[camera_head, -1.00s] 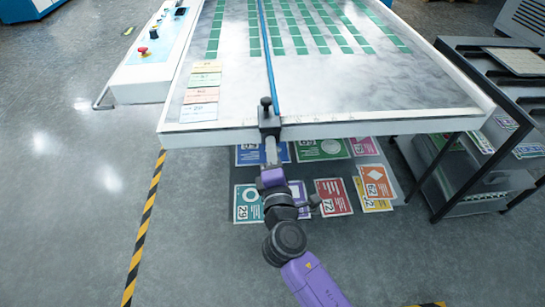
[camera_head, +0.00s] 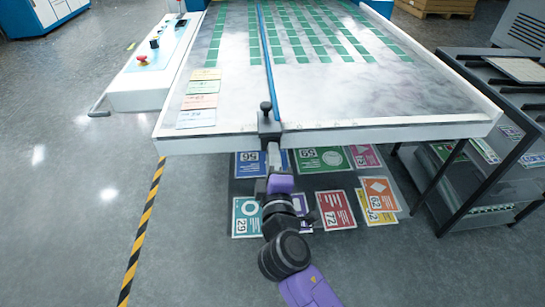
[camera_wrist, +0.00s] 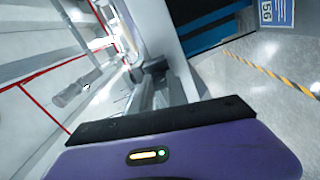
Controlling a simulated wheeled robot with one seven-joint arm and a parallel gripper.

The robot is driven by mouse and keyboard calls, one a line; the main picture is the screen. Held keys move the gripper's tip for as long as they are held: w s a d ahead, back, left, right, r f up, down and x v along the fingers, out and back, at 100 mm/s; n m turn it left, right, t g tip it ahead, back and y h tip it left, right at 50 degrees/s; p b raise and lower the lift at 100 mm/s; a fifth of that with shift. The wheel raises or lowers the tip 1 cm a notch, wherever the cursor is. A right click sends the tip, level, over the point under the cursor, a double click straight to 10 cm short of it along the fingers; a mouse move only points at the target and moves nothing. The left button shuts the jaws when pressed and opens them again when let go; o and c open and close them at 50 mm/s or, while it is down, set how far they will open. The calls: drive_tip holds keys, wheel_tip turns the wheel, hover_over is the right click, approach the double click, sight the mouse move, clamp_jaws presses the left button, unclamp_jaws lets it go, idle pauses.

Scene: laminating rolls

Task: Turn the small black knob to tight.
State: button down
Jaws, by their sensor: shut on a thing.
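A black clamp block (camera_head: 269,127) sits on the front edge of the white table, at the near end of the blue rail (camera_head: 266,45). A round black knob on a stem (camera_head: 266,106) stands upright on top of the clamp. My gripper (camera_head: 273,152) is at the clamp's front face, just below the table edge. In the wrist view my gripper's fingers (camera_wrist: 155,78) are closed at the clamp, on what appears to be the small black knob, mostly hidden between them. How far that knob is turned cannot be seen.
The white table (camera_head: 340,135) has green cards laid in rows and paper slips at left. Printed sheets (camera_head: 335,209) lie below the front edge. A dark shelf rack (camera_head: 470,150) stands at right and a control panel (camera_head: 150,62) at left.

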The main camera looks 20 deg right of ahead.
drive_tip(key=c, duration=1.3)
unclamp_jaws()
drive_tip(key=shift+s, duration=0.15)
drive_tip(key=v, duration=0.7)
drive_tip(key=shift+s+a+b, duration=0.2)
drive_tip(key=shift+s+b, duration=0.05)
drive_tip(key=shift+b, duration=0.05)
